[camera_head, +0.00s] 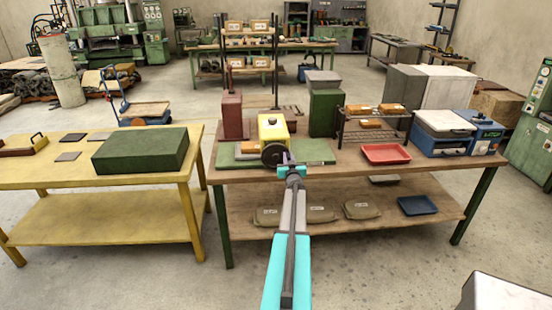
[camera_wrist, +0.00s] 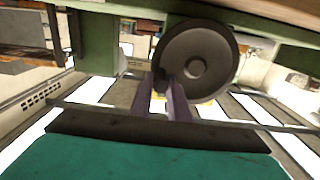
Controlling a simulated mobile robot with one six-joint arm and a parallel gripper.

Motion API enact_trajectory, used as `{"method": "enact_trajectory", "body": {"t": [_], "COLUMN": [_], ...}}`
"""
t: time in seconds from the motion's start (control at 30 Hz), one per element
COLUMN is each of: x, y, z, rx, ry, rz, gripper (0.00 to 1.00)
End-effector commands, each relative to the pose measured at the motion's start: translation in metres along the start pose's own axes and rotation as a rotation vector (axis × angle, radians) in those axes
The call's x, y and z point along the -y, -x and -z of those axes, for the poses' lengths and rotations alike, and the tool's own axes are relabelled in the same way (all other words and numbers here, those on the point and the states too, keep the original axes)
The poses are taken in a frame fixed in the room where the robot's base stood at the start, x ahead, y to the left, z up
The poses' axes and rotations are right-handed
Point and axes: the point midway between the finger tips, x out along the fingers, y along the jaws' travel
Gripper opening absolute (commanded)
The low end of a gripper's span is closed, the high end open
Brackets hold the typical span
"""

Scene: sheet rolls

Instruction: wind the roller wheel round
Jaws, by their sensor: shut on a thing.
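The roller wheel (camera_head: 271,154) is a dark round disc on the front of a yellow machine block (camera_head: 273,127). It also shows in the wrist view (camera_wrist: 197,58), large, with a lighter round hub. A small dark handle (camera_wrist: 160,80) stands at the wheel's rim. My gripper (camera_head: 286,160) reaches the wheel's right side from the front. In the wrist view my gripper's two narrow fingers (camera_wrist: 170,85) are shut on the handle. The fingertips hide part of the handle and the wheel's rim. The machine stands on a green base plate (camera_head: 318,152) on the brown workbench (camera_head: 345,174).
A dark red block (camera_head: 231,115) and a tall green cabinet (camera_head: 324,113) stand beside and behind the machine. A wire rack (camera_head: 345,131) and a red tray (camera_head: 386,153) are to the right. A yellow table (camera_head: 60,171) bears a green box (camera_head: 140,150) at left.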

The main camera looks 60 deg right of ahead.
Motion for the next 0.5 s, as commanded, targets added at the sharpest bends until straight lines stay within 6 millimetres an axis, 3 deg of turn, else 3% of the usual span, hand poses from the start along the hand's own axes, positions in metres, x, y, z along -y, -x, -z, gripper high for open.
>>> {"method": "enact_trajectory", "body": {"t": [0.5], "x": [0.0094], "y": [-0.0001], "z": [0.0061], "rx": [-0.003], "ry": [0.000], "rz": [0.007], "gripper": [0.00]}}
